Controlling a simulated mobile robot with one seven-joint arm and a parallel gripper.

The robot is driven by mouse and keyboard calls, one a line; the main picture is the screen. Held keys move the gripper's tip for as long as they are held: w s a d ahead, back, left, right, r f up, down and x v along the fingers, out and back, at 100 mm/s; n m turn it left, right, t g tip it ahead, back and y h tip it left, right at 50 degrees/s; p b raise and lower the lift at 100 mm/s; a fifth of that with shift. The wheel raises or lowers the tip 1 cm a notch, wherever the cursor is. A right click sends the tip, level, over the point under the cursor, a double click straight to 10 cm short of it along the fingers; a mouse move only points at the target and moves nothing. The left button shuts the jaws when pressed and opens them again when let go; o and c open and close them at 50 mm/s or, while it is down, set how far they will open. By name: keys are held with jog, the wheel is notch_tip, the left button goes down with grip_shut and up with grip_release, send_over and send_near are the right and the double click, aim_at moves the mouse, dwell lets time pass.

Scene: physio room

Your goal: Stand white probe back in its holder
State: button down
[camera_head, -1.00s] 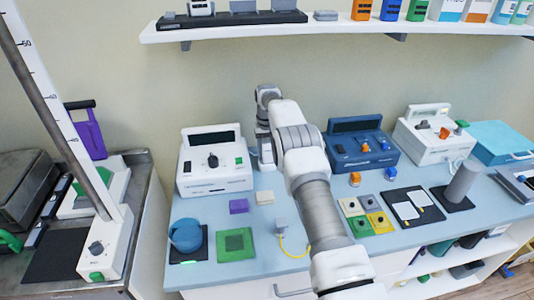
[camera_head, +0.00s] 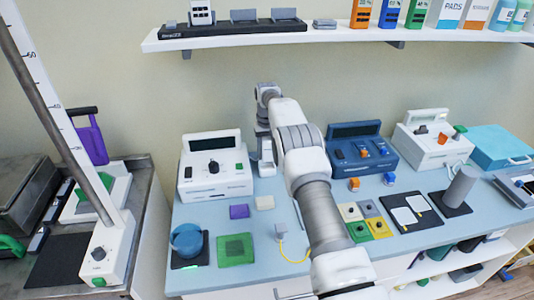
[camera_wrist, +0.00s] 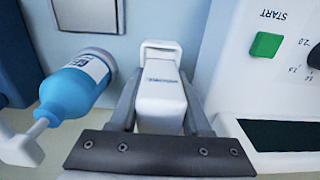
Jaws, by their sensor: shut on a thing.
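My gripper (camera_wrist: 160,112) is shut on the white probe (camera_wrist: 160,85), which sits between its two fingers in the wrist view. In the head view, the white probe (camera_head: 266,156) shows beside the right side of the white START unit (camera_head: 213,170), near the back of the blue-grey counter. My forearm covers part of the counter to its right. I cannot tell which thing is the probe's holder. A small grey block (camera_head: 281,230) with a yellow cable stands at the counter's front.
A blue bottle (camera_wrist: 75,85) is close left of the probe in the wrist view, with the white unit (camera_wrist: 270,75) at its right. A blue round piece (camera_head: 187,240), a green pad (camera_head: 235,250) and a purple block (camera_head: 239,211) stand front left. A shelf (camera_head: 330,37) runs above.

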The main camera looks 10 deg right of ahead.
aim_at(268, 148)
jog(key=shift+r+p, duration=0.85)
jog(key=shift+r, duration=0.65)
jog(key=shift+s+r, duration=0.1)
jog(key=shift+s, duration=0.05)
jog(key=shift+s+r, duration=0.15)
jog(key=shift+s, duration=0.7)
jog(key=s, duration=2.5)
jog(key=shift+s+r, duration=0.2)
jog(key=shift+s, duration=0.2)
jog(key=shift+w+r+b, duration=0.2)
jog(key=shift+w+r, duration=0.5)
jog(key=shift+w, duration=3.95)
jog(key=shift+w+r+b, duration=0.2)
jog(key=shift+w+r, duration=0.55)
jog(key=shift+w, duration=3.85)
jog(key=shift+w+r+b, duration=0.2)
jog(key=shift+w+r, duration=0.5)
jog(key=shift+w, duration=3.95)
